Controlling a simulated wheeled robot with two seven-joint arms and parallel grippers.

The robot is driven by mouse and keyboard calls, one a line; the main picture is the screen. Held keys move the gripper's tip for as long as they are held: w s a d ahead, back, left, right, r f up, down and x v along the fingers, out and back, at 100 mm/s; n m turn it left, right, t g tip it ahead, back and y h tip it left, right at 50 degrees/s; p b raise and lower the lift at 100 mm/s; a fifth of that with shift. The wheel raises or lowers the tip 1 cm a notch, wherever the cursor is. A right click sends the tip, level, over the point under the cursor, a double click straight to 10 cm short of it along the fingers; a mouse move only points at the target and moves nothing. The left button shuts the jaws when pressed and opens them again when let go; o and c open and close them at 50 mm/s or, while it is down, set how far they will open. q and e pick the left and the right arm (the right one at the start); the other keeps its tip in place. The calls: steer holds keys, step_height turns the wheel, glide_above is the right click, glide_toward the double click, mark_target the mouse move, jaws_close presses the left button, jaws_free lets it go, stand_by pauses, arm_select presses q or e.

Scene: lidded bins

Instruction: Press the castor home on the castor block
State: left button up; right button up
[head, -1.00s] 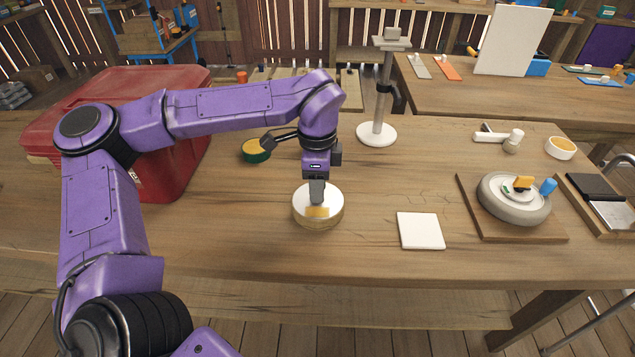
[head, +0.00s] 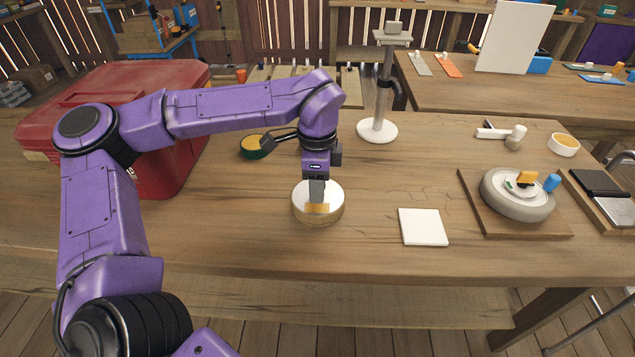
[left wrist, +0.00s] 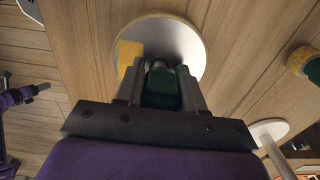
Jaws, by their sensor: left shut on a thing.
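The round block (head: 333,204), which I take for the castor block, stands on the bench with a white top, a wooden side and a yellow patch. Its pale disc (left wrist: 185,35) and the yellow patch (left wrist: 128,56) also show in the left wrist view. My left gripper (head: 317,200) points down at the disc's middle. In the left wrist view, its fingers (left wrist: 162,88) are shut on a dark green piece (left wrist: 162,86), apparently the castor. The fingers hide its lower end, so I cannot tell how deep it sits. My right gripper is not in view.
A red box (head: 165,165) stands left, behind my left arm. A green-sided round pot (head: 254,150) and a white-footed stand (head: 377,131) are behind the block. A white square plate (head: 422,227) and a grey turntable (head: 517,205) lie to the right. Bare bench lies between.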

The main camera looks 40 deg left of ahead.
arm_select(q)
steer(key=shift+f, duration=0.2)
steer(key=o, duration=1.1)
steer(key=shift+o, duration=0.2)
step_height(320, 180, up, 11)
steer(key=shift+f, duration=0.2)
